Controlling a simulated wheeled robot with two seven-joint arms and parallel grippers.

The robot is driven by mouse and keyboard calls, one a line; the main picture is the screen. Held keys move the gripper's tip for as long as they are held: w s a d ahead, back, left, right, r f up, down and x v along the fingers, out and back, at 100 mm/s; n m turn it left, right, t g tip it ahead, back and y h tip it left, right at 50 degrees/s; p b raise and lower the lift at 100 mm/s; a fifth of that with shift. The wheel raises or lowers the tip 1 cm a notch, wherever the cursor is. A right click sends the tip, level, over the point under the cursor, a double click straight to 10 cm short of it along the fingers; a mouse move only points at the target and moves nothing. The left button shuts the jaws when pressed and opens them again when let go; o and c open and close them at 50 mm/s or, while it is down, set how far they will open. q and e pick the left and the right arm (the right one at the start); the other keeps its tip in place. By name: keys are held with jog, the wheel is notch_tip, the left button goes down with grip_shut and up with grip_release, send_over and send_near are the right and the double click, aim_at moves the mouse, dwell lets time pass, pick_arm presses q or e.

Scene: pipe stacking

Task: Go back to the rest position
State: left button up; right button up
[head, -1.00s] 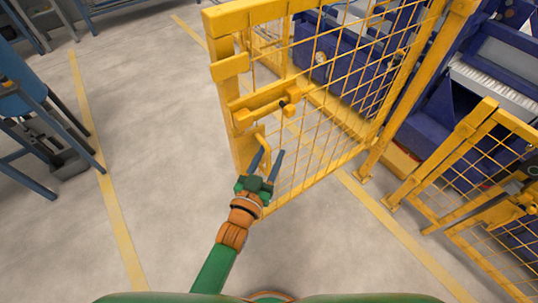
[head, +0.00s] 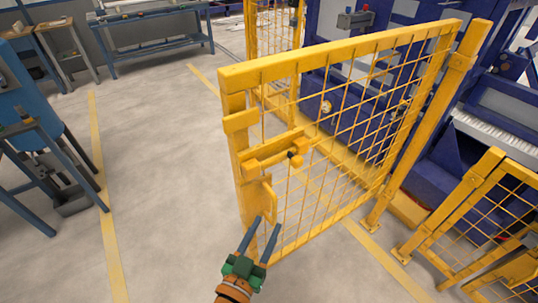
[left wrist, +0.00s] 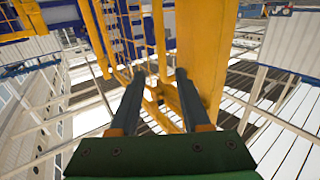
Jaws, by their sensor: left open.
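My left gripper (head: 260,239) is open and empty, low in the middle of the head view. Its two dark fingers point up toward the handle (head: 266,200) of the yellow mesh gate (head: 345,55). The fingers overlap the lower part of the gate's post in the picture; I cannot tell whether they touch it. In the left wrist view the open fingers (left wrist: 155,88) show with the yellow gate post (left wrist: 200,55) just beyond them and nothing held between. My right gripper is not in view.
The gate stands open at an angle, with a latch bar (head: 270,150) on its post. A blue machine (head: 470,110) lies behind it. Another yellow fence panel (head: 490,225) is at the right. A blue workbench (head: 150,15) stands at the back.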

pick_arm(q)
jog(key=s+a+f+g+y, duration=0.1)
jog(key=s+a+f+g, duration=0.15)
jog(key=f, duration=0.55)
jog(key=s+a+f+g+y, duration=0.1)
jog(key=s+a+f+g, duration=0.2)
jog(key=f, duration=0.5)
jog(key=s+a+f+g+y, duration=0.1)
jog(key=s+f+g, duration=0.25)
jog(key=f, duration=0.55)
jog(key=s+a+f+n+g+y, duration=0.1)
jog(key=s+a+f+g, duration=0.2)
jog(key=s, duration=0.7)
jog(key=s+a+f+g+y, duration=0.2)
jog(key=s+a+f+g, duration=0.1)
jog(key=s+a+f, duration=0.4)
jog(key=s+f, duration=0.1)
jog(key=s, duration=0.2)
jog(key=shift+s+n+g, duration=0.25)
jog(key=shift+n+g, duration=0.15)
